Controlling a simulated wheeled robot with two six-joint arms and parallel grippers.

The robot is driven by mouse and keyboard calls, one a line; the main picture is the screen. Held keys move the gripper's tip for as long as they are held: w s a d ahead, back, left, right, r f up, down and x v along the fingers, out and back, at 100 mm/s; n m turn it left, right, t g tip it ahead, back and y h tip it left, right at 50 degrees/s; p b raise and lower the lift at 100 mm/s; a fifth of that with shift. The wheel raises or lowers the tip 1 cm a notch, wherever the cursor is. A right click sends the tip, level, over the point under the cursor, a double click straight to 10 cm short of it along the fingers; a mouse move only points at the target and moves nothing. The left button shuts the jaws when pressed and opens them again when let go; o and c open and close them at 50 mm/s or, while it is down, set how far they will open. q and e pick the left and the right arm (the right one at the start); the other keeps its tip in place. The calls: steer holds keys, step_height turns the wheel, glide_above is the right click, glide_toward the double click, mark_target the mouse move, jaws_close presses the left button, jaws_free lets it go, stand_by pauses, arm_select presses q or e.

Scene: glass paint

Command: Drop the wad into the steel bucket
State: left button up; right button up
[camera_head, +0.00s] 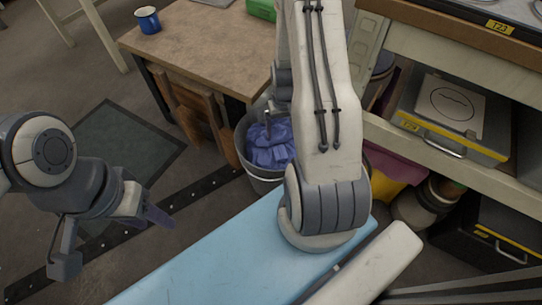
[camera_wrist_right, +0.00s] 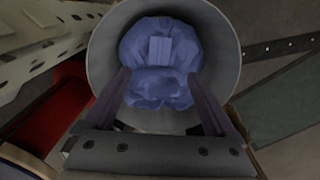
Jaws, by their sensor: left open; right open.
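The steel bucket (camera_head: 264,184) stands on the floor by the wooden table, partly hidden behind my right arm in the head view. A crumpled blue wad (camera_head: 270,152) lies inside it. In the right wrist view the wad (camera_wrist_right: 158,92) is within the rim of the bucket (camera_wrist_right: 220,45), with a paler square patch on top. My right gripper (camera_wrist_right: 158,78) is open over the bucket, its fingers apart on either side of the wad; I cannot tell whether they touch it. My left gripper (camera_head: 112,240) is open and empty at the lower left, away from the bucket.
A wooden table (camera_head: 205,45) with a blue mug (camera_head: 148,20) stands behind the bucket. A shelf unit (camera_head: 450,55) with a grey case (camera_head: 455,115) is at the right. A dark mat (camera_head: 115,145) lies on the floor at left.

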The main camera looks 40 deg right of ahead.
step_height(320, 180, up, 9)
steer(key=p, duration=0.3)
steer(key=a+r+n, duration=0.3)
steer(key=a+r, duration=0.3)
steer(key=a, duration=0.4)
steer(key=a+r+n, duration=0.3)
steer(key=a+r, duration=0.2)
steer(key=a, duration=0.4)
steer(key=s+a+r+n+y, duration=0.1)
steer(key=s+a+r+n, duration=0.25)
steer(key=s+a, duration=0.35)
steer(key=s+a+r+n, duration=0.3)
steer(key=s+a+r, duration=0.2)
steer(key=s, duration=0.4)
step_height(320, 180, up, 29)
steer(key=p, duration=3)
steer(key=shift+m, duration=0.35)
steer(key=shift+d, duration=0.1)
